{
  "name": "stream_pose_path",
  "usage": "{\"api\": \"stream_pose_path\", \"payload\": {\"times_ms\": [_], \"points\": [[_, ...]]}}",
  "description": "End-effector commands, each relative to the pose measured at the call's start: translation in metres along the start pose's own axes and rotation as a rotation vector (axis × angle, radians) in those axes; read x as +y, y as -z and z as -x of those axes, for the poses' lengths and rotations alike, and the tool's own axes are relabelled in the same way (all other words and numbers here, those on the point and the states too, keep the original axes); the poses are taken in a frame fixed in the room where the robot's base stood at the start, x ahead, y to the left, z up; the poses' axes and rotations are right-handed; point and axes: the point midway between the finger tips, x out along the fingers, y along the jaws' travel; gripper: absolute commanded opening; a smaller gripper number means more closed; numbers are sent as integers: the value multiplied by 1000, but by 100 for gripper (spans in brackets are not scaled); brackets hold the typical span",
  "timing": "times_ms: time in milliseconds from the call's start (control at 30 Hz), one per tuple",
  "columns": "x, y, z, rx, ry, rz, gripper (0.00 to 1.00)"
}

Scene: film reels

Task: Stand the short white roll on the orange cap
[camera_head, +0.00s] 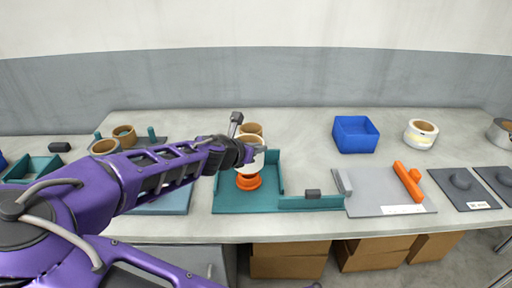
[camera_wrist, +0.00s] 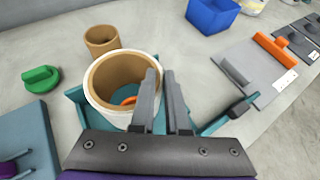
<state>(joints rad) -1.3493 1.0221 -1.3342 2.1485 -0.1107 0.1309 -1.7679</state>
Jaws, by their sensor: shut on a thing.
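The short white roll (camera_head: 258,159) has a white outside and a brown cardboard inside. In the wrist view the white roll (camera_wrist: 92,101) is seen from above at a slant, with its open end up. My gripper (camera_wrist: 161,76) is shut on its right-hand wall; in the head view my gripper (camera_head: 246,153) partly hides the roll. The orange cap (camera_head: 248,183) sits in the teal tray (camera_head: 228,202) directly below the roll. A bit of the orange cap (camera_wrist: 129,101) shows through the roll's bore. Whether roll and cap touch is hard to tell.
A brown roll (camera_head: 251,128) stands just behind the tray. A blue bin (camera_head: 356,135) and another white-banded roll (camera_head: 420,134) stand further right. A grey board (camera_head: 375,204) with an orange bar (camera_head: 408,181) lies right of the tray. The table's back middle is clear.

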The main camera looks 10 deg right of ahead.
Motion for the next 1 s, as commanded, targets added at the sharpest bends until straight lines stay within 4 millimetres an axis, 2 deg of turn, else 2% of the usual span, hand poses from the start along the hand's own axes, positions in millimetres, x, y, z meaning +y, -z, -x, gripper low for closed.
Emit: {"api": "stream_pose_path", "payload": {"times_ms": [167,600,1000], "points": [[0,9,-5,-1,0,1,0],[0,47,-26,0,-1,-1,0],[0,50,-27,-1,-1,0,0]]}}
